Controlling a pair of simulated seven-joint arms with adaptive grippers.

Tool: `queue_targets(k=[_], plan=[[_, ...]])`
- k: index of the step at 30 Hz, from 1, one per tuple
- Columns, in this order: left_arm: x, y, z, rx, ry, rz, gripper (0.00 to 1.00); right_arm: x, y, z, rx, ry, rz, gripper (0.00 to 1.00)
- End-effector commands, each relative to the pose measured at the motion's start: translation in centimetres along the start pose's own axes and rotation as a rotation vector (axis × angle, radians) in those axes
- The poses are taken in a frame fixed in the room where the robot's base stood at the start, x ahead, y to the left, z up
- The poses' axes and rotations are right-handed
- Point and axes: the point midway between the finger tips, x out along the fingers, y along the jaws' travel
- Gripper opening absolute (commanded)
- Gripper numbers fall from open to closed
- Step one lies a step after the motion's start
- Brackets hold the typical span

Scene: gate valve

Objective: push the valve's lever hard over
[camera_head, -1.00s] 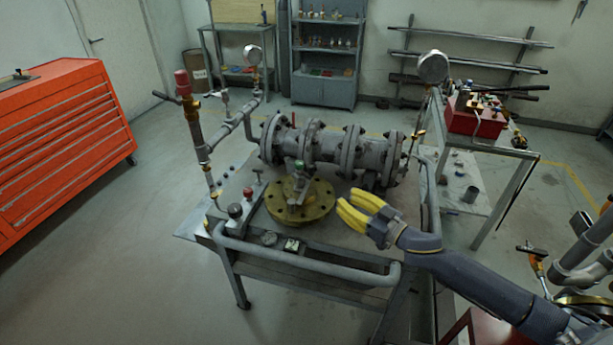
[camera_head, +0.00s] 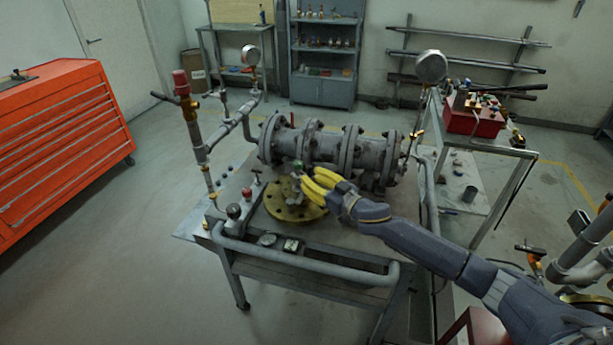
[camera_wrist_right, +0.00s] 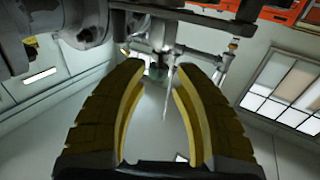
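The valve (camera_head: 296,186) stands on a round brass flange (camera_head: 283,214) on the workbench, in front of the grey flanged pipe. My left gripper is not in view.
The thick grey pipe (camera_head: 330,148) runs behind the valve. A pipe stand with a red cap (camera_head: 180,80) rises at the bench's left, and gauges (camera_head: 251,55) stand above. A rail (camera_head: 310,262) borders the front. A red toolbox (camera_head: 472,120) sits behind on the right.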

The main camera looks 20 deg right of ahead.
Motion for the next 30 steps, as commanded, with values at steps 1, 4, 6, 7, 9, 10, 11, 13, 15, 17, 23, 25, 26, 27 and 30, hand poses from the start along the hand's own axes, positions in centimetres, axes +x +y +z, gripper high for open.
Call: queue_targets(k=[1,4,6,7,9,10,11,13,15,17,23,25,26,27,30], plan=[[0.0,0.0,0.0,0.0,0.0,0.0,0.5,0.6,0.0,0.0,0.001,0.0,0.0,0.28],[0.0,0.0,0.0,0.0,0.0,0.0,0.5,1.5,0.1,0.0,0.0,0.0,0.001,0.28],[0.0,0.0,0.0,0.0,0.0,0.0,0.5,1.9,0.0,0.0,0.0,0.0,0.0,0.28],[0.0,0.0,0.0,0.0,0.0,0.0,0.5,2.0,0.0,0.0,0.0,0.0,0.0,0.28],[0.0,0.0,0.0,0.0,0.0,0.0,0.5,2.3,0.0,0.0,0.0,0.0,0.0,0.28],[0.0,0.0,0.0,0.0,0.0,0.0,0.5,2.4,0.0,0.0,0.0,0.0,0.0,0.28],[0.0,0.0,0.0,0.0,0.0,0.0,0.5,2.4,0.0,0.1,0.0,-0.001,0.0,0.28],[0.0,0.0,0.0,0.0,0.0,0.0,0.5,2.5,0.0,0.1,0.0,-0.001,0.0,0.28],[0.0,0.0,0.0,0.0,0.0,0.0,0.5,2.5,0.0,0.1,0.0,-0.001,0.0,0.28],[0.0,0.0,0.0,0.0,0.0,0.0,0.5,2.5,0.0,0.1,0.001,-0.001,0.0,0.28],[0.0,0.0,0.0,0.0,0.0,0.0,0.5,2.5,0.0,0.1,0.0,-0.001,0.0,0.22],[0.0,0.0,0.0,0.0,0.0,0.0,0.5,2.5,0.0,0.1,0.0,-0.001,0.0,0.14],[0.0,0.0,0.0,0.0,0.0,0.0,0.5,2.5,0.0,0.1,0.0,-0.001,0.0,0.1],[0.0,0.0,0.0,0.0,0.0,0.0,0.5,2.5,0.0,0.1,0.0,-0.001,0.0,0.06],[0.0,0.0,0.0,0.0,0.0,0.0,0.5,2.5,0.0,0.1,0.0,-0.001,0.0,0.0]])
